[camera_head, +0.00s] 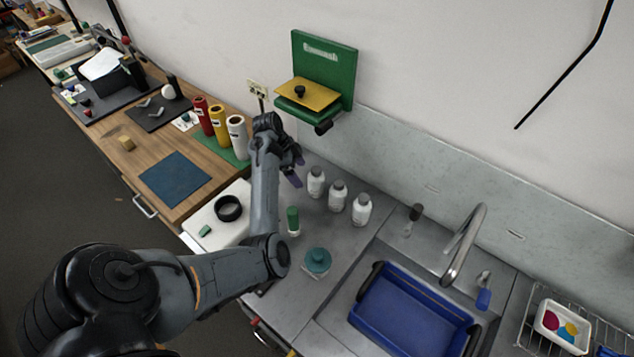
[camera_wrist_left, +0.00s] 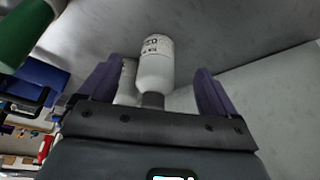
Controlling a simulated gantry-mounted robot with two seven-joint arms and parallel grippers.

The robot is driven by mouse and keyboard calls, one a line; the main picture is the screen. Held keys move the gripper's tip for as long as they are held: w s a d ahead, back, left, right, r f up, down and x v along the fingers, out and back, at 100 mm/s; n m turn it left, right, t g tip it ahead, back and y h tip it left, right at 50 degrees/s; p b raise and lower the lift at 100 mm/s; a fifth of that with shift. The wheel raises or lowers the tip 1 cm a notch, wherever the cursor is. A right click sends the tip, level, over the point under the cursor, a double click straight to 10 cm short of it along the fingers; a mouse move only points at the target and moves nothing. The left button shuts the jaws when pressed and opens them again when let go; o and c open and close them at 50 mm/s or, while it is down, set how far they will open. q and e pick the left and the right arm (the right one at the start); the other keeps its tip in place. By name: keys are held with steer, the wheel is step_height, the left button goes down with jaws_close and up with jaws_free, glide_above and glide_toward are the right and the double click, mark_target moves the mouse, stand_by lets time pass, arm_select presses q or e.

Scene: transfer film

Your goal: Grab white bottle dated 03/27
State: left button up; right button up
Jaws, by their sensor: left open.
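My left gripper (camera_head: 296,171) is open, just left of the left bottle, with purple fingers. In the left wrist view, a white bottle (camera_wrist_left: 156,66) with printed label text shows between the two open fingers (camera_wrist_left: 157,88). A second bottle (camera_wrist_left: 127,82) shows partly behind it, beside the left finger. My right gripper is not in view.
A green-capped bottle (camera_head: 293,220) and a teal round object (camera_head: 317,261) stand in front of the bottles. A blue basin (camera_head: 412,318) sits in the sink at right, near a faucet (camera_head: 464,245). A green wall fixture (camera_head: 322,75) hangs above.

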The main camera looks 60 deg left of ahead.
mark_target(313, 168)
arm_select(q)
steer(key=w+d, duration=0.2)
steer(key=w, duration=0.2)
steer(key=shift+w+d, duration=0.1)
steer(key=shift+d, duration=0.3)
steer(key=shift+p+x, duration=0.3)
steer(key=shift+x, duration=0.65)
steer(key=shift+w+d+f, duration=0.2)
steer(key=shift+w+f, duration=0.1)
steer(key=shift+f, duration=0.25)
steer(key=c, duration=1.2)
steer(key=shift+r, duration=0.1)
steer(key=shift+c, duration=0.2)
